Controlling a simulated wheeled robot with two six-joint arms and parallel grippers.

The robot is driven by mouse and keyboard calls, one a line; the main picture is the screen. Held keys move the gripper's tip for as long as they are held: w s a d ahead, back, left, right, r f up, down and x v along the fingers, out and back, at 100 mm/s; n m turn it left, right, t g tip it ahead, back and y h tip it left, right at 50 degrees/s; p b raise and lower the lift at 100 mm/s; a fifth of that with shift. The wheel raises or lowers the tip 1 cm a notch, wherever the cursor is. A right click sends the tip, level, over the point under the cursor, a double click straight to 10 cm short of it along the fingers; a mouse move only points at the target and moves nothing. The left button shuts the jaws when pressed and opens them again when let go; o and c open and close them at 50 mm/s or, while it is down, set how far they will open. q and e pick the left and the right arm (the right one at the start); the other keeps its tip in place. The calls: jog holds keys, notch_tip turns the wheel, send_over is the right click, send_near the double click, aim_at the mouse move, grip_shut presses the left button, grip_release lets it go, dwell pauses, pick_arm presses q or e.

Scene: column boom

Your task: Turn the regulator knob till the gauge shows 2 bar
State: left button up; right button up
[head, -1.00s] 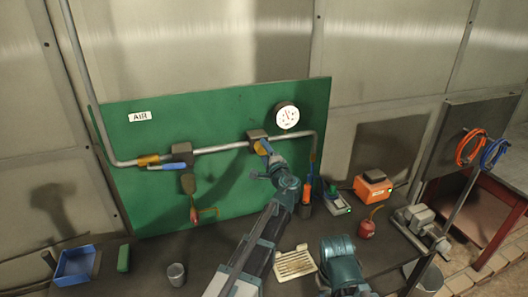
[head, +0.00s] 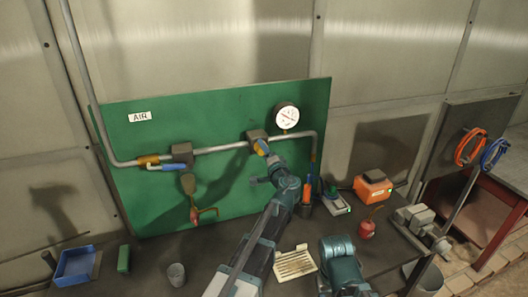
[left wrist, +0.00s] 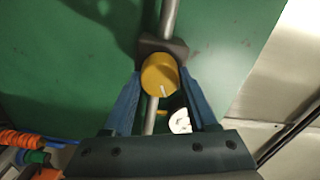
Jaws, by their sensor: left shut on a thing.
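The yellow regulator knob (left wrist: 159,72) sits on a dark block on the grey pipe, with a pale mark on its face. My left gripper (head: 262,150) is shut on it, with one blue finger on each side in the left wrist view. The round white gauge (head: 286,117) stands above the pipe, just right of the regulator block (head: 256,135). Its dark needle lies diagonally across the dial, but the scale is too small to read. The gauge is partly hidden behind a finger in the left wrist view (left wrist: 180,122). My right gripper does not show.
A blue-handled valve (head: 164,166) sits on the pipe at left, with a red-tipped fitting hanging below. The dark bench holds a blue tray (head: 75,265), a metal cup (head: 176,274), an orange box (head: 373,186) and a red can (head: 366,229). The green panel (head: 130,200) stands behind.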

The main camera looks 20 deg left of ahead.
pick_arm(q)
jog(key=o, duration=1.4)
jog(key=shift+c, duration=0.2)
jog(key=v, duration=1.4)
